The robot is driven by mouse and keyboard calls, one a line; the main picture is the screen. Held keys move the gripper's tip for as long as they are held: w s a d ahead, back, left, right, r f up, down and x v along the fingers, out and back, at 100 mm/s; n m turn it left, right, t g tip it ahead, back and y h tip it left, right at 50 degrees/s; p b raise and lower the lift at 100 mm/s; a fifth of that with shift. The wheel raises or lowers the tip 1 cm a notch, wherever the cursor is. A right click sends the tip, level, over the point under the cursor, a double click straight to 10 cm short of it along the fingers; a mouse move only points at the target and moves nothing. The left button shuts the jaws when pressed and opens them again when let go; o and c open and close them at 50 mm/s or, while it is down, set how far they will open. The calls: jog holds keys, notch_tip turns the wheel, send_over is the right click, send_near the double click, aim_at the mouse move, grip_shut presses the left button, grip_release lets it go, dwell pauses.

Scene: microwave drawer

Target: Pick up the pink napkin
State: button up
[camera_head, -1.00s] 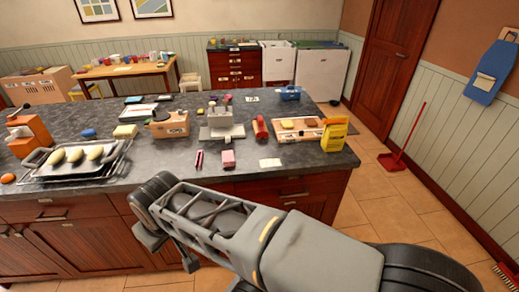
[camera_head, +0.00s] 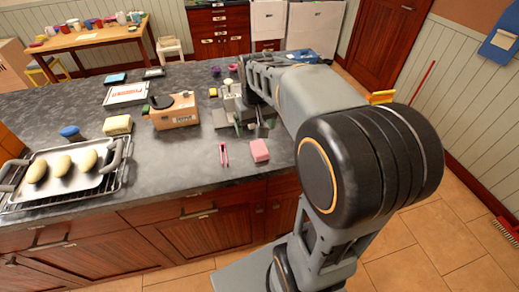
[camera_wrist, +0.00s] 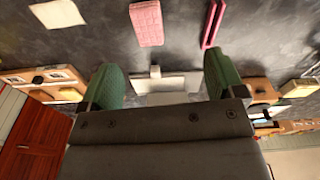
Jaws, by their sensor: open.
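The pink napkin (camera_head: 259,150) is a small folded pink block lying on the dark countertop near its front edge. In the wrist view the napkin (camera_wrist: 146,22) shows at the top, with a patterned surface. My gripper (camera_wrist: 163,78) has its two green fingers wide apart with nothing between them. It is over the counter, and the napkin lies beyond the fingertips, apart from them. In the head view my gripper (camera_head: 252,129) is partly hidden by my arm, just behind the napkin.
Pink tongs (camera_head: 224,155) lie left of the napkin. A grey appliance (camera_head: 222,118) stands behind, partly hidden. A white cloth (camera_wrist: 58,13) lies across from the tongs.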

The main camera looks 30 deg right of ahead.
jog(key=w+d+f+g, duration=0.1)
jog(key=w+d+f, duration=0.1)
jog(key=w+d, duration=0.1)
send_over(259, 148)
jog(key=shift+m, duration=0.3)
jog(key=f, duration=0.7)
jog(key=shift+s+d+f, duration=0.15)
jog(key=shift+s+f, duration=0.05)
jog(key=shift+f, duration=0.05)
jog(key=shift+w+f+p, duration=0.1)
jog(key=shift+f+p, duration=0.4)
jog(key=shift+f, duration=2.45)
jog(key=c, duration=1)
jog(key=shift+r, duration=0.1)
